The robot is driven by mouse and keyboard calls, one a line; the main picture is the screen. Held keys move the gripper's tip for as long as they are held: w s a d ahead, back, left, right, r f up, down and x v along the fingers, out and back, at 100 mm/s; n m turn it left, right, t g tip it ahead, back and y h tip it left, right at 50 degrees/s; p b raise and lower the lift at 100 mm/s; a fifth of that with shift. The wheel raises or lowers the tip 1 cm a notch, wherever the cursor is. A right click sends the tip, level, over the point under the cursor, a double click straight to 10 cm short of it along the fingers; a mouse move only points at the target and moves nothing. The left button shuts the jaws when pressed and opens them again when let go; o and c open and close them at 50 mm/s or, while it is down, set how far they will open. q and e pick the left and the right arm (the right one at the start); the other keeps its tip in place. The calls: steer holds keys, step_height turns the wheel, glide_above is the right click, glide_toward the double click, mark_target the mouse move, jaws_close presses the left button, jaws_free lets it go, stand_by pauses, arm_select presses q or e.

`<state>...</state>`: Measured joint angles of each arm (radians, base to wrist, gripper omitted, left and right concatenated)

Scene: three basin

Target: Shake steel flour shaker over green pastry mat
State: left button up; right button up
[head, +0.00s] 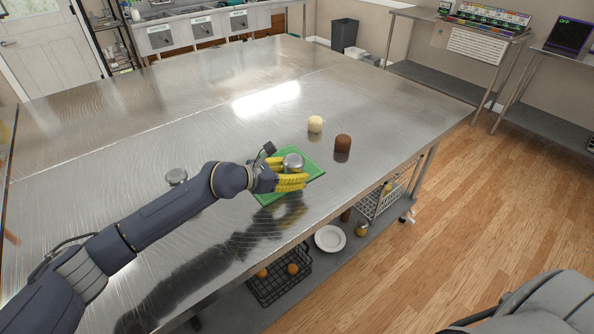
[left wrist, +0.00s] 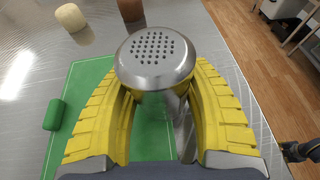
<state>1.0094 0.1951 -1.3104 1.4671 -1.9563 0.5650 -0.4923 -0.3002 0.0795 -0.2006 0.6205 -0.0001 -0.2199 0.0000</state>
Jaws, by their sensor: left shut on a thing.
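The steel flour shaker (head: 293,161) is upright, its perforated round lid facing up in the left wrist view (left wrist: 155,58). My left gripper (head: 293,182) has its yellow fingers shut around the shaker's body. In the left wrist view the fingers (left wrist: 160,95) sit on either side below the lid. The green pastry mat (head: 314,164) lies flat on the steel table, and the shaker is over it. The mat shows in the left wrist view (left wrist: 90,75) too. The gap between shaker and mat is hard to judge.
A cream item (head: 315,123) and a brown item (head: 342,143) stand beyond the mat. A round metal item (head: 176,176) sits to the left. A small green piece (left wrist: 54,114) is at the mat's edge. The far steel table (head: 220,75) is clear.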

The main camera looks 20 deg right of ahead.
arm_select(q)
steer(key=shift+w, duration=0.1)
stand_by(0.3)
steer(key=shift+w+n, duration=0.15)
steer(key=shift+n, duration=0.25)
steer(key=shift+g, duration=0.3)
